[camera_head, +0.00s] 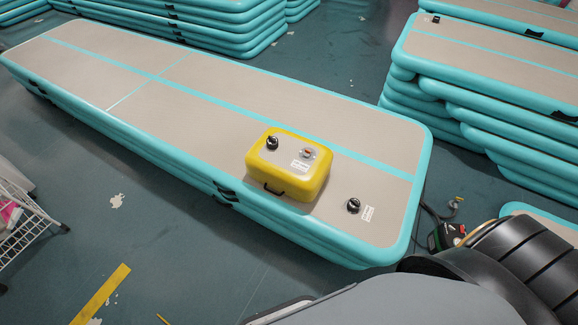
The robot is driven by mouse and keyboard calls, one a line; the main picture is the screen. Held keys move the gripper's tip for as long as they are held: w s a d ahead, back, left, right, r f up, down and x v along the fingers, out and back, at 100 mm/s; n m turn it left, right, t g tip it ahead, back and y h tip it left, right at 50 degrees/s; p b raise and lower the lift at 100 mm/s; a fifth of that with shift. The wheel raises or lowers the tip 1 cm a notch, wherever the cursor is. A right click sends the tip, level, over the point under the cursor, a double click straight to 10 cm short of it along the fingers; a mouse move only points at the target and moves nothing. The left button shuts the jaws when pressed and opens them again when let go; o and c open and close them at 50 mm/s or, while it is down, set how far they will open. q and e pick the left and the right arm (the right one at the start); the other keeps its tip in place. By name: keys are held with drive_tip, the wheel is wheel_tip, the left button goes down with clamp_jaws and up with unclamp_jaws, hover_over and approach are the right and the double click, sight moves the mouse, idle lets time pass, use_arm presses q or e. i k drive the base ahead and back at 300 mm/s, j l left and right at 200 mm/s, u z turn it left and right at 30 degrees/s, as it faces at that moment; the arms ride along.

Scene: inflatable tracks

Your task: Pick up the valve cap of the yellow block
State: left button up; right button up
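The yellow block (262,170) sits on the beige top of a long turquoise-edged inflatable track (215,85), near its right end. A round black valve cap (272,142) is on the left part of the block's top. A smaller grey round fitting with a reddish centre (308,153) is to its right, above a white label (300,166). I cannot tell whether the cap is fastened or loose. Neither of my grippers is in view.
Another black valve (353,205) is on the track, right of the block. Stacked tracks stand at the back (215,35) and right (480,100). A black-and-green device (446,237) is on the floor past the track's right end. A wire rack (20,225) stands at left.

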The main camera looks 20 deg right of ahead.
sight(272, 142)
drive_tip(key=i+j+z, duration=0.1)
drive_tip(key=z, duration=0.35)
drive_tip(key=i+j+z, duration=0.1)
drive_tip(key=z, duration=0.35)
drive_tip(key=i+j+z, duration=0.3)
drive_tip(key=j, duration=0.6)
drive_tip(key=i+j+z, duration=0.1)
drive_tip(key=j+z, duration=0.2)
drive_tip(key=j, duration=0.6)
drive_tip(key=j+z, duration=0.3)
drive_tip(key=j, duration=0.7)
drive_tip(key=i, duration=0.05)
